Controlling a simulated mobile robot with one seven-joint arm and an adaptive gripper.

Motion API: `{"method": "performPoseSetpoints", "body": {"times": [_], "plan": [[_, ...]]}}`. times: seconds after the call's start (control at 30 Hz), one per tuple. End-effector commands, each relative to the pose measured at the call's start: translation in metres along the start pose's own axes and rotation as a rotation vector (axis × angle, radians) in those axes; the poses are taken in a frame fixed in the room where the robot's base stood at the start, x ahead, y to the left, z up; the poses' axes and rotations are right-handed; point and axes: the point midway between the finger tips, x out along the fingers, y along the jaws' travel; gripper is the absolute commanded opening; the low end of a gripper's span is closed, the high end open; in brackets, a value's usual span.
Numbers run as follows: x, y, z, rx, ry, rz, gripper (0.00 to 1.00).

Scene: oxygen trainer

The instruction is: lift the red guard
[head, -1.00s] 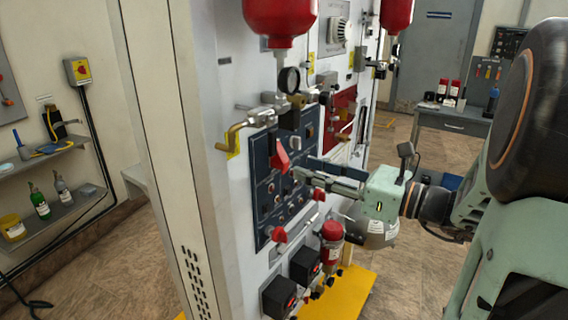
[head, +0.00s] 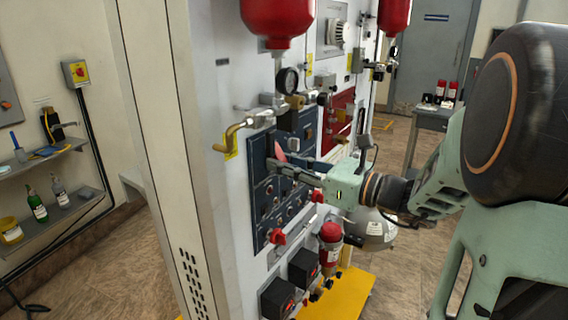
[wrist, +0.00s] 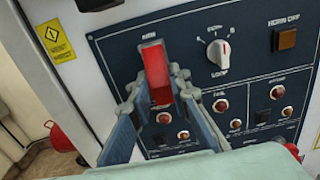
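The red guard (wrist: 158,82) is on the dark blue panel, below a label that is too blurred to read with certainty. In the head view the red guard (head: 280,151) is partly covered by a finger. My gripper (wrist: 160,85) is at the panel, with one finger on each side of the guard. It comes in from the right in the head view (head: 285,157). The fingers lie very close to the guard's sides; whether they touch and press it is not clear. The switch under the guard is hidden.
Right of the guard are a white rotary knob (wrist: 218,52) and a brown square button (wrist: 284,39). Several small lamps and toggles lie below. A brass handle (head: 232,135) and piping stick out above the panel. A red knob (head: 278,237) is below.

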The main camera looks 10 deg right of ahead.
Motion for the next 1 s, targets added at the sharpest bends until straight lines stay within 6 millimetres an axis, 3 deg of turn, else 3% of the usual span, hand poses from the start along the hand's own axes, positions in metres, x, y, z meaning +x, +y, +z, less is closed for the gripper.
{"method": "performPoseSetpoints", "body": {"times": [0.57, 1.0], "plan": [[-0.001, 0.000, 0.004, 0.000, 0.021, -0.001, 0.00], [-0.008, 0.001, 0.018, 0.000, 0.227, 0.001, 0.00]]}}
